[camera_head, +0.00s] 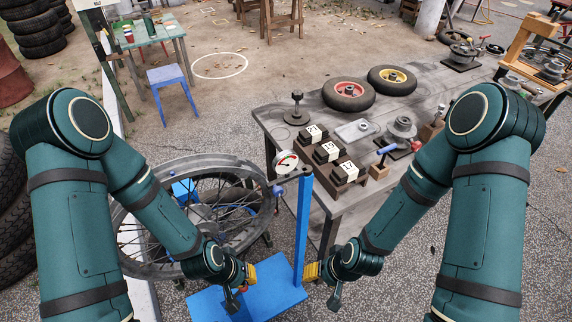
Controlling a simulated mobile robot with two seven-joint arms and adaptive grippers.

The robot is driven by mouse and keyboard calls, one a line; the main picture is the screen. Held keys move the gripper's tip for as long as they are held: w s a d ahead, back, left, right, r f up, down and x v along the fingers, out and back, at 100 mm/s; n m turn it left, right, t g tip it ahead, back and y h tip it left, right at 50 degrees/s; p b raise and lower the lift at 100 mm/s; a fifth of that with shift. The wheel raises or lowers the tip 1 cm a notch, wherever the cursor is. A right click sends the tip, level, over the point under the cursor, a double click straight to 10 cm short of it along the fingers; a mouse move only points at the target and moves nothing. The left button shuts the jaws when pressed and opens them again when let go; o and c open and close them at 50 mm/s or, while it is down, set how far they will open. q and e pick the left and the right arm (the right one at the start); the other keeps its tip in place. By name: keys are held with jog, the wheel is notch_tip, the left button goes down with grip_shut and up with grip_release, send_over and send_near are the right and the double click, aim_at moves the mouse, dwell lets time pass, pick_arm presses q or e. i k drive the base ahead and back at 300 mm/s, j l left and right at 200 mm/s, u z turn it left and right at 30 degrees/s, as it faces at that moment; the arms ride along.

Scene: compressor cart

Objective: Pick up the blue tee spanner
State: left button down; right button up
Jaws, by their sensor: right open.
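The blue tee spanner (387,149) has a blue crossbar handle and stands at the front of the grey workbench (290,125). Its lower end is at a small wooden block (379,172); how it sits there is too small to tell. My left gripper (242,288) is low at the centre, over the blue stand's base, and looks open and empty. My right gripper (322,288) is open and empty, low in front of the bench, to the right of the blue post. Both grippers are well apart from the spanner.
Numbered dark blocks (326,152) lie left of the spanner, with a hub (402,128) behind it. A red-rimmed wheel (348,94) and a yellow-rimmed wheel (392,80) lie farther back. The blue post (303,230) with a gauge and a spoked wheel (150,240) stand between my arms.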

aim_at(383, 160)
jog(key=u, duration=0.25)
jog(key=l+u, duration=0.45)
jog(key=k+l+u, duration=0.1)
jog(key=l+u, duration=0.3)
jog(key=k+l+u, duration=0.15)
jog(key=l, duration=0.25)
jog(key=k+l+u, duration=0.1)
jog(key=k+l, duration=0.15)
jog(key=l, duration=0.1)
